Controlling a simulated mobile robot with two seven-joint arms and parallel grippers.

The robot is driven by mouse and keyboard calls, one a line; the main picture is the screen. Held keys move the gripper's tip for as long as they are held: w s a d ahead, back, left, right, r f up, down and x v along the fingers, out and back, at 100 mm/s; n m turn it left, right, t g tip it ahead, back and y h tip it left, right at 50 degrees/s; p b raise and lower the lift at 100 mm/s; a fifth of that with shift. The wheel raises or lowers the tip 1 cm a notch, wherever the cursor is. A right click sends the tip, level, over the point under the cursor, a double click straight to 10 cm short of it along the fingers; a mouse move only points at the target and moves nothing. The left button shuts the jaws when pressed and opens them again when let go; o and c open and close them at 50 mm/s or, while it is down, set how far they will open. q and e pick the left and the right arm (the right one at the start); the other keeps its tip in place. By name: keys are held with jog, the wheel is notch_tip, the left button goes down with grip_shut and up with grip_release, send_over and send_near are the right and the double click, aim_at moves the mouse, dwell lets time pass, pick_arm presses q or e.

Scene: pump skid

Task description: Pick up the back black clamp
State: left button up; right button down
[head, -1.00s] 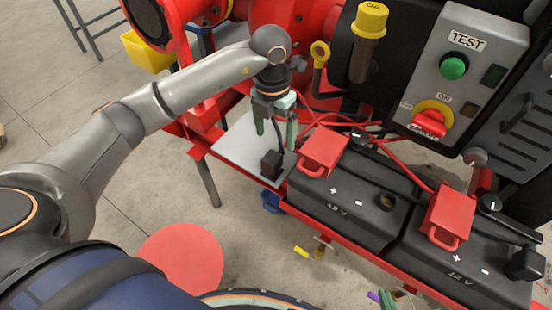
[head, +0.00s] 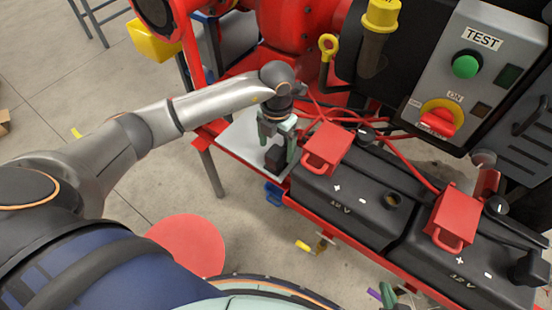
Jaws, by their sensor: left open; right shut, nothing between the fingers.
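A black clamp (head: 275,159) sits on the pale metal plate (head: 240,153) to the left of the batteries. My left gripper (head: 277,145) is open directly above it, with its green fingers around the clamp's upper part. I cannot tell whether they touch it. Another black clamp (head: 530,268) is at the far right end of the right battery. My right gripper (head: 388,297) shows only partly at the bottom edge, shut and empty.
Two black batteries (head: 345,205) with red terminal covers (head: 326,147) stand on the red skid frame. Red cables run behind them. A grey control box (head: 470,70) and a yellow-capped pipe (head: 378,40) stand at the back.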

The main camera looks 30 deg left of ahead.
pick_arm(q)
jog(key=shift+s+f, duration=0.1)
jog(key=shift+f, duration=1.3)
grip_shut()
